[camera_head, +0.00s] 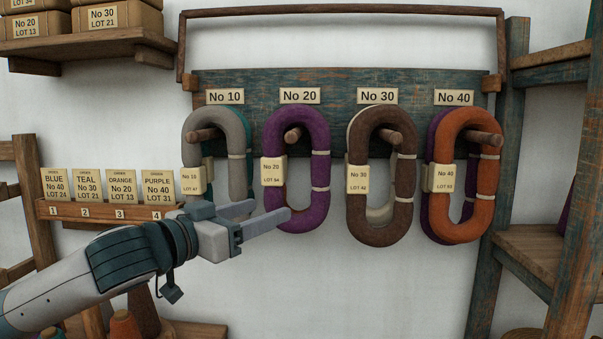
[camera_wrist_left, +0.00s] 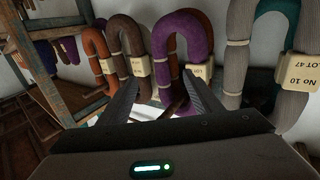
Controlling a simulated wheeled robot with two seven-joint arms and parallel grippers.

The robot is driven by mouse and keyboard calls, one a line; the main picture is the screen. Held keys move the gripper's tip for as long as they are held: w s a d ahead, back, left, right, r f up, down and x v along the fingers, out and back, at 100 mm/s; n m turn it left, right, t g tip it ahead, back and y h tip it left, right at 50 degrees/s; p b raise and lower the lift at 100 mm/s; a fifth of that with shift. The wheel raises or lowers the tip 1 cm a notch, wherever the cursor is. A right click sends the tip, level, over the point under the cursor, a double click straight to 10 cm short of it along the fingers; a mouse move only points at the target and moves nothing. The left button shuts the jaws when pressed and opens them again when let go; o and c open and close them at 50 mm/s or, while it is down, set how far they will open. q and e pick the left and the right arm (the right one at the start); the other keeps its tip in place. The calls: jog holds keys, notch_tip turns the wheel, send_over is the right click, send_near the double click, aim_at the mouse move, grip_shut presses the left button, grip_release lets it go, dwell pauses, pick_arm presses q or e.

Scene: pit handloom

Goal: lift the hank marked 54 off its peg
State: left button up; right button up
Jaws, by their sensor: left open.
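A purple hank (camera_head: 320,172) hangs on the peg (camera_head: 293,134) under the No 20 label. Its tag (camera_head: 272,171) reads No 20 and a small lot number, perhaps 94 or 54; I cannot tell which. My left gripper (camera_head: 272,211) is open and empty, its fingers pointing at the purple hank's lower left. One finger overlaps the hank's lower edge in the head view; I cannot tell whether it touches. In the left wrist view the purple hank (camera_wrist_left: 183,30) shows beyond and between the spread fingers (camera_wrist_left: 160,92). My right gripper is out of view.
A grey hank (camera_head: 240,150) hangs left of the purple one, a brown hank (camera_head: 375,225) and an orange hank (camera_head: 455,228) to its right. A rail (camera_head: 340,12) runs above the pegboard (camera_head: 345,85). A card rack (camera_head: 110,212) stands left. White wall is bare below the hanks.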

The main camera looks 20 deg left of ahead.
pick_arm(q)
jog(key=p, duration=0.5)
send_near(314, 192)
jog(key=x, duration=0.4)
jog(key=shift+w+d, duration=0.2)
jog(key=shift+w, duration=0.1)
jog(key=shift+w+d+r+p, duration=0.15)
jog(key=shift+w+p, duration=0.2)
jog(key=shift+p, duration=0.1)
jog(key=p+x, duration=0.2)
jog(key=x, duration=0.1)
jog(key=shift+w, duration=0.4)
jog(key=shift+w+d+p, duration=0.15)
jog(key=shift+w+p, duration=0.15)
jog(key=shift+w, duration=0.05)
